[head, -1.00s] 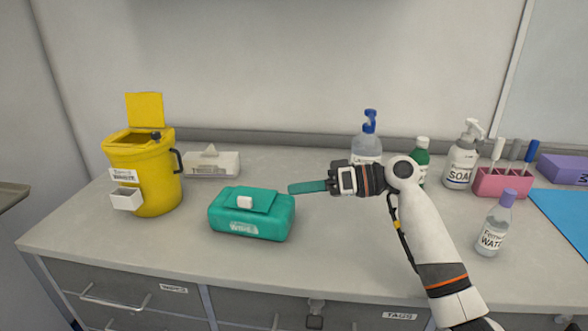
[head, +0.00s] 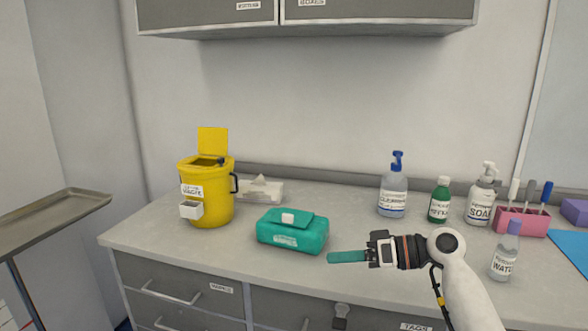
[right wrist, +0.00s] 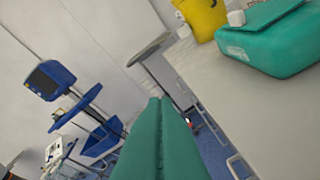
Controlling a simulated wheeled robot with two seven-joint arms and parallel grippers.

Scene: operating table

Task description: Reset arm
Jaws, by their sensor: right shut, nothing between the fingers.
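My right gripper (head: 348,257) has teal fingers and is shut with nothing between them. In the head view it points left above the front part of the counter, just right of a teal wipes pack (head: 292,231) and apart from it. In the right wrist view its closed fingers (right wrist: 160,142) fill the lower middle, and the wipes pack (right wrist: 270,40) shows at upper right. My right arm (head: 466,285) comes in from the lower right. My left gripper is not in view.
A yellow waste bin (head: 212,200) with its lid up stands at the counter's left. Behind are a tissue box (head: 262,190), blue-pump bottle (head: 393,190), green bottle (head: 439,202) and soap bottle (head: 481,198). A water bottle (head: 505,255) stands right of my arm. A metal tray (head: 45,221) is at far left.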

